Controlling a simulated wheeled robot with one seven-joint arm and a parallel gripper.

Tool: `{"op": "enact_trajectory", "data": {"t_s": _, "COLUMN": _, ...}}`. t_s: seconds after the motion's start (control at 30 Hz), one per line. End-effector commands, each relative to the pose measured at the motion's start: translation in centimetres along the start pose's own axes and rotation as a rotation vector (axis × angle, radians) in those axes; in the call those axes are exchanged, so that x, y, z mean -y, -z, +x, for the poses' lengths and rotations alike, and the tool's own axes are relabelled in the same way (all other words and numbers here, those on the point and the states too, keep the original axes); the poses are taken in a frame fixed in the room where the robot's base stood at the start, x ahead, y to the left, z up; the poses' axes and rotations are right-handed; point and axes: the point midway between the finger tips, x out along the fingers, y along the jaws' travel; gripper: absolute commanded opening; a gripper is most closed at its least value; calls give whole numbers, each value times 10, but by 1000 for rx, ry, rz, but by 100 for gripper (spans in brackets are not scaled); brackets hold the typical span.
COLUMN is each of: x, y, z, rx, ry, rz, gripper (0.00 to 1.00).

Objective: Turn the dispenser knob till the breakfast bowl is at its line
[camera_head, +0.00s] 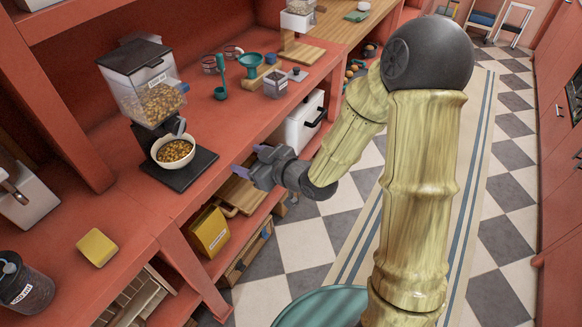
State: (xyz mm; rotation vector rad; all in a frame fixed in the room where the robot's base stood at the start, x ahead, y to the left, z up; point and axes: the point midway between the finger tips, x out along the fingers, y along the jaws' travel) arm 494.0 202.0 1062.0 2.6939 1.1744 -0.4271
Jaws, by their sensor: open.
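The cereal dispenser (143,82) stands on the red counter at the left, with a clear hopper part full of cereal and a dark base. A dark grey part that may be its knob (178,126) shows at the front of its spout; I cannot make out its exact shape. The white breakfast bowl (157,160) sits upright on the dark base under the spout, holding brown cereal. Its line cannot be made out. My gripper (250,160) is open and empty, right of the bowl near the counter's front edge, apart from the dispenser.
A yellow sponge-like block (97,247) and a dark labelled jar (24,288) lie nearer on the counter. Below the counter is a shelf with a yellow box (209,231).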

Motion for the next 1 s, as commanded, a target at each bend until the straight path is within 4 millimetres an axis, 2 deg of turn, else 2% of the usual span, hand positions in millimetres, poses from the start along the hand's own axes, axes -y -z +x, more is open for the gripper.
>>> {"op": "enact_trajectory", "data": {"t_s": 0.33, "x": -32, "y": -29, "z": -31, "rx": 260, "ry": -133, "rz": 31, "gripper": 62}}
{"op": "enact_trajectory", "data": {"t_s": 0.6, "x": -44, "y": -44, "z": -59, "rx": 423, "ry": -217, "rz": 80, "gripper": 62}}
{"op": "enact_trajectory", "data": {"t_s": 0.8, "x": -49, "y": -49, "z": -68, "rx": 467, "ry": -244, "rz": 102, "gripper": 62}}
{"op": "enact_trajectory", "data": {"t_s": 1.0, "x": -50, "y": -49, "z": -69, "rx": 468, "ry": -247, "rz": 105, "gripper": 62}}
